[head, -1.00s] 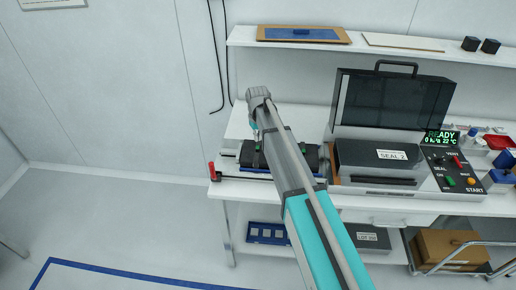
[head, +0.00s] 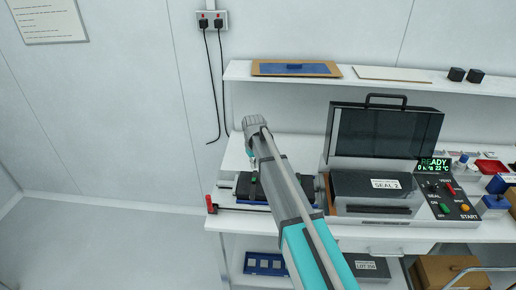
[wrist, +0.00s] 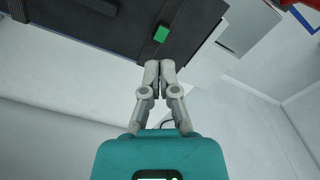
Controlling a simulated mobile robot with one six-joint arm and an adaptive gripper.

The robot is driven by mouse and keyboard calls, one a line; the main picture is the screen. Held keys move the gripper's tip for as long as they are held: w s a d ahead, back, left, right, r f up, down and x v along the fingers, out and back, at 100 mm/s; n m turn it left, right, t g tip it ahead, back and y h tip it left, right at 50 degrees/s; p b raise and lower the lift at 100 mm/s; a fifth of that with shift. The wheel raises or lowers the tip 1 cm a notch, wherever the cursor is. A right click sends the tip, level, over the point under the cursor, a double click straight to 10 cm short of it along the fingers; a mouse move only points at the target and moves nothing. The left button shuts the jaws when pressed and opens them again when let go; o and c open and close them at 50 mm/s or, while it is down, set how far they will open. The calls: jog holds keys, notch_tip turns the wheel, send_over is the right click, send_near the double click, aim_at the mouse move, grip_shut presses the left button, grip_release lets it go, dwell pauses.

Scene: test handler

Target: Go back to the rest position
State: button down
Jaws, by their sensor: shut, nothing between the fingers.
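My gripper (wrist: 158,72) shows in the wrist view with its two grey fingertips together and nothing between them. A black block with a green patch (wrist: 161,33) lies beyond the fingertips in that view; I cannot tell the gap between them. In the head view my arm reaches up from the bottom over the bench and hides the gripper's fingers. The black block (head: 246,187) sits on the bench behind and beside my arm, partly covered by it.
A test machine with a raised dark lid (head: 385,137) stands right of my arm, its display reading READY. A shelf (head: 425,83) runs above the bench (head: 228,222). A red-ended handle (head: 211,204) sticks out at the bench's left edge. The floor at left (head: 100,250) is clear.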

jog(key=s+d+f+m+b, duration=0.2)
jog(key=s+d+m, duration=0.3)
jog(key=s+d, duration=1.7)
jog(key=s, duration=0.3)
jog(key=shift+s+d+m, duration=0.3)
jog(key=shift+s+d, duration=0.05)
jog(key=shift+s, duration=0.05)
dwell(0.4)
